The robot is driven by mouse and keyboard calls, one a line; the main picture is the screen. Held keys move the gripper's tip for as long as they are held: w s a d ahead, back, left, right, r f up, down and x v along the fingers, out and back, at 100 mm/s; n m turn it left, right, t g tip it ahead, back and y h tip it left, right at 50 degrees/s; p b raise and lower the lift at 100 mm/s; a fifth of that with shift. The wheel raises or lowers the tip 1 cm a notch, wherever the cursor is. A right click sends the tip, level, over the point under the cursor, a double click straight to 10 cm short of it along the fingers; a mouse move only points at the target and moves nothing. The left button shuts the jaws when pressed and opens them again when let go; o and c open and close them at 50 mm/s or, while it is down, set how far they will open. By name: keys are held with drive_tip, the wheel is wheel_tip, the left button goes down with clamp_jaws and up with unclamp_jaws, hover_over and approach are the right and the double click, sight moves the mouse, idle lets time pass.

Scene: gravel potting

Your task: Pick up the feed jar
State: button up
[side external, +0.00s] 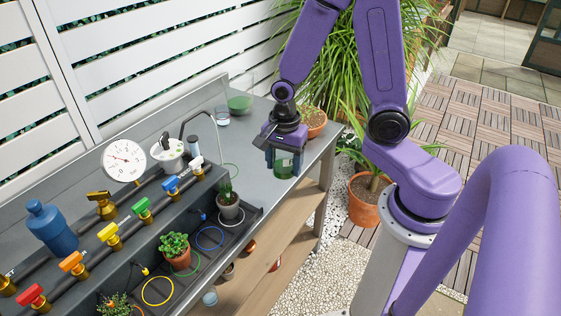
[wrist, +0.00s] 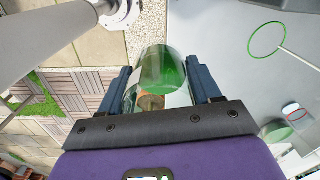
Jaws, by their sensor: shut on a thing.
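The feed jar, a clear vessel with green contents (side external: 284,167), is at the bench's right edge, between the fingers of my gripper (side external: 283,160). In the wrist view the green jar (wrist: 163,70) sits between the two blue fingers of my gripper (wrist: 163,85), which are shut on it. A tan round piece (wrist: 150,102) shows at the jar's near end. Whether the jar's base touches the bench is not clear.
A larger glass beaker of green liquid (side external: 240,103) and a small glass (side external: 222,115) stand at the bench's back. A black tray (side external: 246,228) with potted plants and coloured valves (side external: 142,208) are nearer the camera.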

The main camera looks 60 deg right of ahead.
drive_tip(key=s+r, duration=0.2)
drive_tip(key=s, duration=0.3)
drive_tip(key=shift+s+r, duration=0.25)
drive_tip(key=shift+s, duration=0.05)
idle(0.6)
